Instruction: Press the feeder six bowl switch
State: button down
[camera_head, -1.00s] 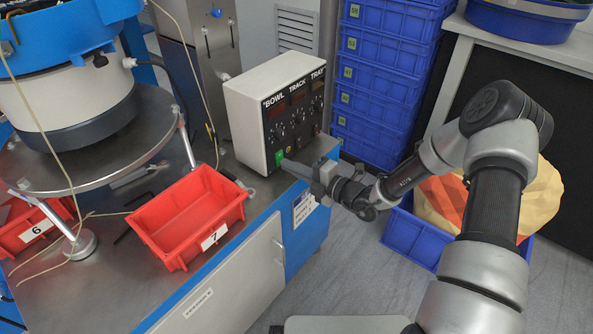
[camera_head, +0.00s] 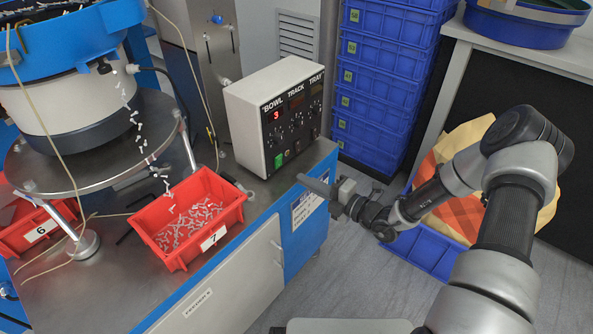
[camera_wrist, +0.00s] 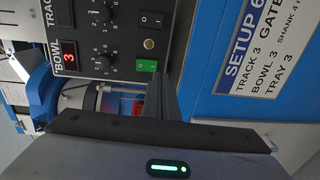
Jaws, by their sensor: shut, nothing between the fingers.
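The white control box (camera_head: 272,112) with a black front labelled BOWL, TRACK and TRAY stands on the feeder bench. Its BOWL display (camera_head: 276,115) is lit with a red 3, also seen in the wrist view (camera_wrist: 69,57). The green bowl switch (camera_head: 279,158) is low on the panel's left side; it also shows in the wrist view (camera_wrist: 147,66). My gripper (camera_head: 303,181) is shut and empty, apart from the panel, in front and to the right of the switch. The vibrating bowl feeder (camera_head: 75,110) stands at the left, with small pale parts falling from it.
A red bin marked 7 (camera_head: 236,213) holds many small pale parts. A red bin marked 6 (camera_head: 22,240) is at the left. Blue crates (camera_head: 385,75) are stacked behind. A SETUP 6 label (camera_wrist: 262,45) is on the blue bench side.

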jog(key=f+v, duration=0.1)
jog(key=v, duration=0.6)
jog(key=shift+f+p, duration=0.3)
jog(key=shift+p, duration=0.15)
jog(key=shift+s+d, duration=0.1)
